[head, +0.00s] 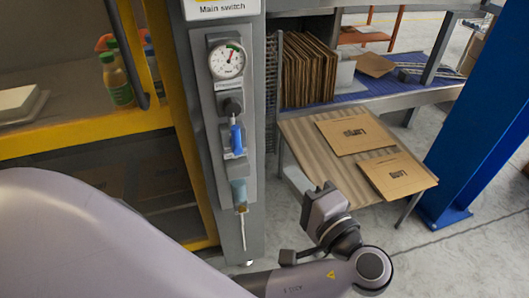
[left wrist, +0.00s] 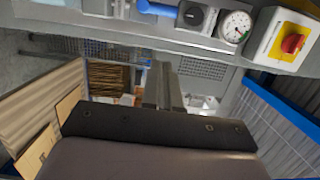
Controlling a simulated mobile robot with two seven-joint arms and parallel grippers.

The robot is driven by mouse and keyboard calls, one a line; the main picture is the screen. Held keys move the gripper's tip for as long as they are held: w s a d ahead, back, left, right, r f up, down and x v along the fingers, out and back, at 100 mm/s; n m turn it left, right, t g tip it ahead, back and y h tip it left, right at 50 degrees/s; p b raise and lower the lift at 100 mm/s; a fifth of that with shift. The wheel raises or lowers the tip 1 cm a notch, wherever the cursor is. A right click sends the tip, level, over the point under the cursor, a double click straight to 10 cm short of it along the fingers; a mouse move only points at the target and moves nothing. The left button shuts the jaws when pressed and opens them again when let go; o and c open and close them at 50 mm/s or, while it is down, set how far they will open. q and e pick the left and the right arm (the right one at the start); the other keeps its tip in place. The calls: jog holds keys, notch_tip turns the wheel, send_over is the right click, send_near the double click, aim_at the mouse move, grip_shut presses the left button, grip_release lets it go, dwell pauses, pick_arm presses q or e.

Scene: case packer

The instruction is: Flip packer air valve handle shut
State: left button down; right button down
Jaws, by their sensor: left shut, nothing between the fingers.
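My right gripper is in neither view.
A pressure gauge (head: 227,60) sits above the valve, and a clear-bowled filter (head: 239,194) hangs below. Cardboard sheets (head: 308,70) and a slanted board with flat cartons (head: 355,132) stand right of the column.

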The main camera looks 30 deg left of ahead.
aim_at(235, 136)
pick_arm(q)
jog(key=s+a+p+x, duration=0.1)
jog(key=s+p+x, duration=0.1)
jog(key=x, duration=1)
jog(key=shift+a, duration=0.4)
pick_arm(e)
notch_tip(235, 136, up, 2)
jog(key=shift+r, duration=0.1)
pick_arm(q)
jog(key=shift+s+a, duration=0.1)
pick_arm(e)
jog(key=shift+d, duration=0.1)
pick_arm(q)
jog(key=shift+n, duration=0.3)
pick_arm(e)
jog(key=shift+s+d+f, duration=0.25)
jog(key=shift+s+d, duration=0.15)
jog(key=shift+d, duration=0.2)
pick_arm(q)
jog(key=shift+s, duration=0.1)
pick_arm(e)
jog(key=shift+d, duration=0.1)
